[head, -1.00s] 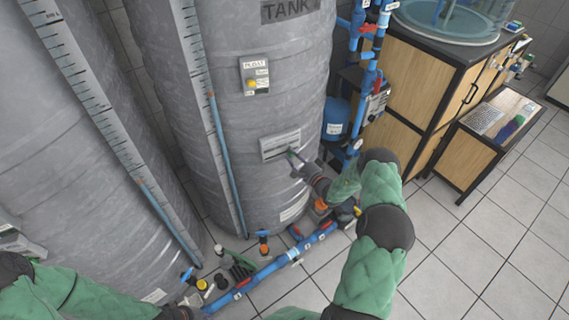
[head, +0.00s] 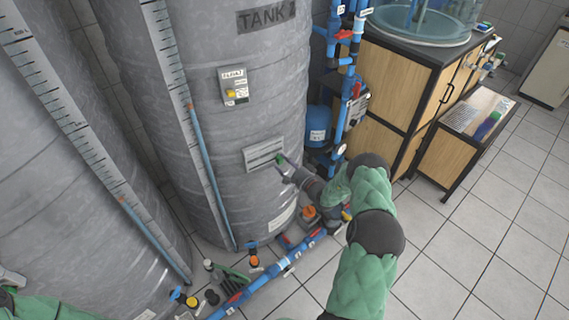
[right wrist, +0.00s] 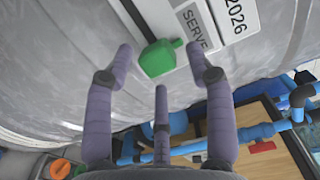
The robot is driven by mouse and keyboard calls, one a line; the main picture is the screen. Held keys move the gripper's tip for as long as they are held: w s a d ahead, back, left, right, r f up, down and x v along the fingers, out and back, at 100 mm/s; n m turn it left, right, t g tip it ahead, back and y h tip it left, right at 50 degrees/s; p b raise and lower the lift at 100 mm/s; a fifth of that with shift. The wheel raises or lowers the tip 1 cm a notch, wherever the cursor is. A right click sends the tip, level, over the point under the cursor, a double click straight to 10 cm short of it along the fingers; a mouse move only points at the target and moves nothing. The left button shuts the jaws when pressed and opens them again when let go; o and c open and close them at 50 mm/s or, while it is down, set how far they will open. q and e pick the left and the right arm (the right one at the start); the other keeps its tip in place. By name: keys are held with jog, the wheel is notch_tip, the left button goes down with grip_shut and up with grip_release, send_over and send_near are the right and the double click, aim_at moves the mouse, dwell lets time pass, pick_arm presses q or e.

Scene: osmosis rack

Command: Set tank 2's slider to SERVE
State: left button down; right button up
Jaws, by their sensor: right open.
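Tank 2 (head: 245,100) is a tall grey tank with a pale slider plate (head: 264,146) low on its front. The plate's green slider knob (head: 280,158) shows at its right end. In the right wrist view the green knob (right wrist: 160,60) sits beside the SERVE label (right wrist: 193,28). My right gripper (head: 286,168) is at the knob, its fingers open. In the right wrist view its fingers (right wrist: 158,50) are spread on both sides of the knob; I cannot tell whether they touch it. My left sleeve shows at the lower left, but its gripper is not clearly visible.
A float box (head: 233,86) is mounted above the plate. Blue pipes (head: 345,90) rise right of the tank, and a blue floor pipe (head: 270,270) with valves runs below. A wooden cabinet (head: 395,85) stands right. The tiled floor at lower right is clear.

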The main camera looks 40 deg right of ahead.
jog(key=s+d, duration=0.1)
jog(key=s, duration=1)
jog(key=shift+s, duration=0.25)
jog(key=s+a+f+n+g+y, duration=0.1)
jog(key=s+a+f+g+y, duration=0.15)
jog(key=a, duration=0.55)
jog(key=s+a+f+n+g+y, duration=0.1)
jog(key=a+f+n+g+y, duration=0.2)
jog(key=a, duration=0.5)
jog(key=s+a+f+g+y, duration=0.1)
jog(key=a+f+g+y, duration=0.25)
jog(key=a, duration=0.45)
jog(key=s+a+f+n+g+h, duration=0.2)
jog(key=s+a+f+n+g, duration=0.25)
jog(key=s, duration=0.45)
jog(key=s+a+f+n+g+h, duration=0.1)
jog(key=s+a+n+g+h, duration=0.2)
jog(key=s+a+g, duration=0.5)
jog(key=n+t, duration=0.1)
jog(key=a+r+n+t+h, duration=0.1)
jog(key=n+t, duration=0.1)
jog(key=t, duration=0.1)
jog(key=shift+a+r+h, duration=0.3)
jog(key=shift+a+r, duration=0.05)
